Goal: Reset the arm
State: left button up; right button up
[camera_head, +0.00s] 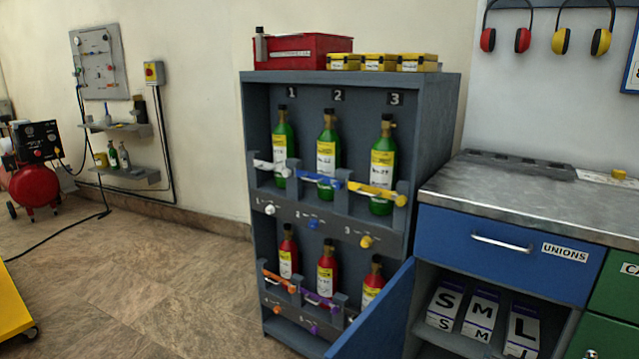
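Neither of my arms nor grippers shows in the head view. A grey cabinet (428,125) stands in the middle. Its upper shelf holds green bottles under numbers 1 to 3: bottle 1 (281,146), bottle 2 (327,150) and bottle 3 (383,160). A white bar (268,166), a blue bar (318,178) and a yellow bar (372,192) cross in front of them. Red bottles (288,256) stand on the lower shelf behind an orange bar (278,280) and a purple bar (320,301).
An open blue door (375,318) juts out at the cabinet's lower right. A metal-topped workbench (530,200) stands at the right. A red compressor (35,185) and yellow object (12,305) are at the left. The floor (150,270) between is mostly clear.

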jog(key=a+f+n+y, duration=0.2)
jog(key=a+y, duration=0.1)
jog(key=a, duration=0.8)
jog(key=s+a+f+n+g+y, duration=0.1)
jog(key=s+a+f+n+y, duration=0.2)
jog(key=a, duration=0.5)
jog(key=s+a+f+g+y, duration=0.1)
jog(key=s+a+f+y, duration=0.1)
jog(key=s+a+f, duration=0.45)
jog(key=s+a+f+n+g+y, duration=0.1)
jog(key=s+a+g+y, duration=0.15)
jog(key=s+a, duration=0.4)
jog(key=s+a+f+g+y, duration=0.1)
jog(key=s+a+g, duration=0.2)
jog(key=s, duration=0.6)
jog(key=s+a+f+n+g+y, duration=0.1)
jog(key=s+a+g, duration=0.1)
jog(key=s+a, duration=0.45)
pick_arm(q)
notch_tip(320, 180, up, 28)
jog(key=p, duration=2.8)
jog(key=shift+s+r, duration=0.25)
jog(key=shift+s, duration=0.2)
pick_arm(e)
notch_tip(320, 180, up, 29)
jog(key=s+m, duration=0.1)
jog(key=s, duration=0.2)
jog(key=shift+d+g, duration=0.35)
jog(key=shift+g, duration=0.1)
